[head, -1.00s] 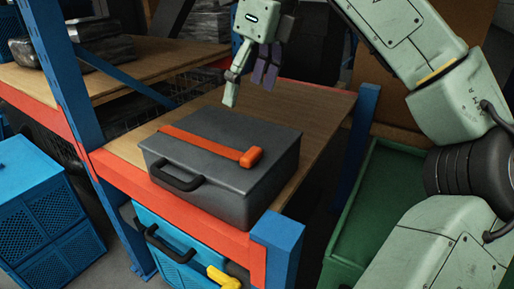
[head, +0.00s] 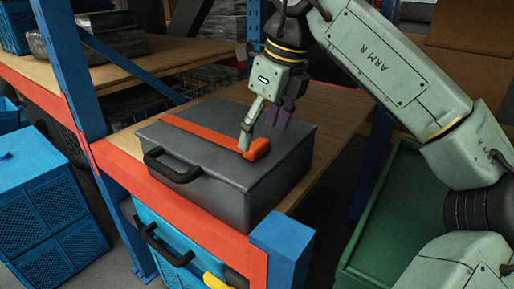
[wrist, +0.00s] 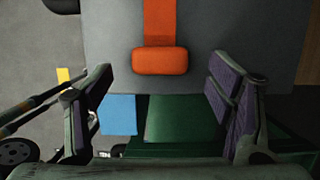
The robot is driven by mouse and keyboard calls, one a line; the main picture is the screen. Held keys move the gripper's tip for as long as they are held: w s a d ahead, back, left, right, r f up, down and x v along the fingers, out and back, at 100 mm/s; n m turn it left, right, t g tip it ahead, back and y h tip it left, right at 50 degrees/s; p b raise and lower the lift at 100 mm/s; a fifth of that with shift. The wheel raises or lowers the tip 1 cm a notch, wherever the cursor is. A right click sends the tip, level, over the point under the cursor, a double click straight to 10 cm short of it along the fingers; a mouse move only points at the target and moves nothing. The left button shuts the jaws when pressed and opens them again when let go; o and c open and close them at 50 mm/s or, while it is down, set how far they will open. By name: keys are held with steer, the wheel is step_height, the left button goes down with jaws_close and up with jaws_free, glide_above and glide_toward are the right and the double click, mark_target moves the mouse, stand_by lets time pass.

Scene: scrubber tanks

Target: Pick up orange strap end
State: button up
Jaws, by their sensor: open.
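An orange strap (head: 200,131) lies across the lid of a dark grey case (head: 232,188), with its thicker block-like end (head: 258,149) at the right. In the wrist view the strap end (wrist: 160,61) is a rounded orange block, centred between and just ahead of the finger tips. My gripper (head: 262,125) is open and points down at the lid close to the strap end; in the head view one finger partly overlaps the strap beside the end. The wrist view shows both purple-padded fingers (wrist: 160,85) spread wide with nothing between them. Contact cannot be told.
The case sits on a wooden shelf (head: 335,120) with a red front beam and blue posts (head: 282,240). A black handle (head: 172,167) sticks out of the case's front. A green bin (head: 385,215) stands at right, blue crates (head: 45,205) at left.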

mark_target(258, 144)
steer(key=shift+x, duration=1.5)
steer(key=shift+c, duration=0.2)
steer(key=c, duration=1.1)
